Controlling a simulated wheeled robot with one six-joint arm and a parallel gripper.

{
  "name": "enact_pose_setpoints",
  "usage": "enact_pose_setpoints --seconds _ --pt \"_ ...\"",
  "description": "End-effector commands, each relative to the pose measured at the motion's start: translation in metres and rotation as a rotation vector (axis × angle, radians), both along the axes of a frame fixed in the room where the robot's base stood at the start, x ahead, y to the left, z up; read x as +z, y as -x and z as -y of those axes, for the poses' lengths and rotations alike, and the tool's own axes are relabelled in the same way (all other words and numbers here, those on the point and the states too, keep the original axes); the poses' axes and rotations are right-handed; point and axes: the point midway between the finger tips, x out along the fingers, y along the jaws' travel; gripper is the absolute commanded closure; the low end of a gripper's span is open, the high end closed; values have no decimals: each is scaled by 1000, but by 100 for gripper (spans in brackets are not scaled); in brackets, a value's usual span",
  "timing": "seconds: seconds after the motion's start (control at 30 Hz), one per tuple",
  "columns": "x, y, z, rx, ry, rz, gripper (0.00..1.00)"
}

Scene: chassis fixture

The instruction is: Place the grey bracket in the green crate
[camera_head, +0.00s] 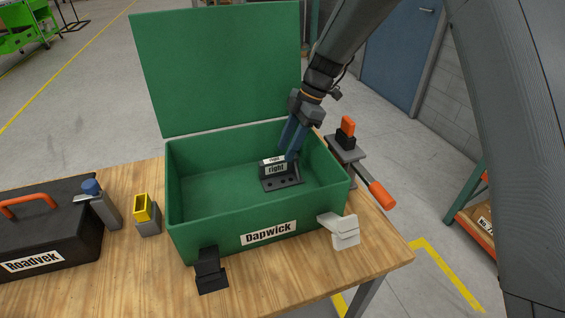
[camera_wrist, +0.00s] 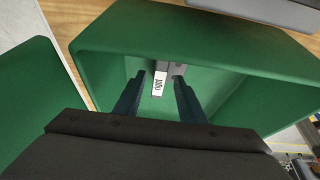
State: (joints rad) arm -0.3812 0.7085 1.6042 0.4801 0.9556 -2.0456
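The green crate (camera_head: 200,225), labelled "Dapwick", stands on the wooden table with its lid raised. A dark grey bracket (camera_head: 282,183) with "right" labels and holes in its base sits inside, toward the right, apparently on the floor. My gripper (camera_head: 288,154) reaches down into the crate at the bracket's upper edge. In the wrist view the fingers (camera_wrist: 160,80) are apart, with the bracket's label (camera_wrist: 159,84) showing between them. The fingers look open; whether either touches the bracket is unclear. The wrist view also shows the crate (camera_wrist: 240,85).
A black toolbox (camera_head: 60,230) labelled "Roadvek" stands at left. A blue-topped part (camera_head: 95,198) and yellow-topped part (camera_head: 145,215) lie between. A black piece (camera_head: 210,272) and a pale piece (camera_head: 343,232) are at the crate's front. An orange-handled tool (camera_head: 348,148) is at right.

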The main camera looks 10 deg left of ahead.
Motion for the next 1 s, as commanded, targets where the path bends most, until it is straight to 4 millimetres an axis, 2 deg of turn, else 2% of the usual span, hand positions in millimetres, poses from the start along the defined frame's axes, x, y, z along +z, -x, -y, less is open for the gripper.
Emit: enact_pose_setpoints --seconds 0.1,0.3,0.47,0.8,1.0 --pt "20 -7 8 -2 -1 4 63" --pt "44 -10 16 0 0 1 63" --pt "52 -11 19 -1 1 0 63" --pt "54 -11 19 -1 2 -1 63" --pt "77 -4 19 -1 1 0 63"
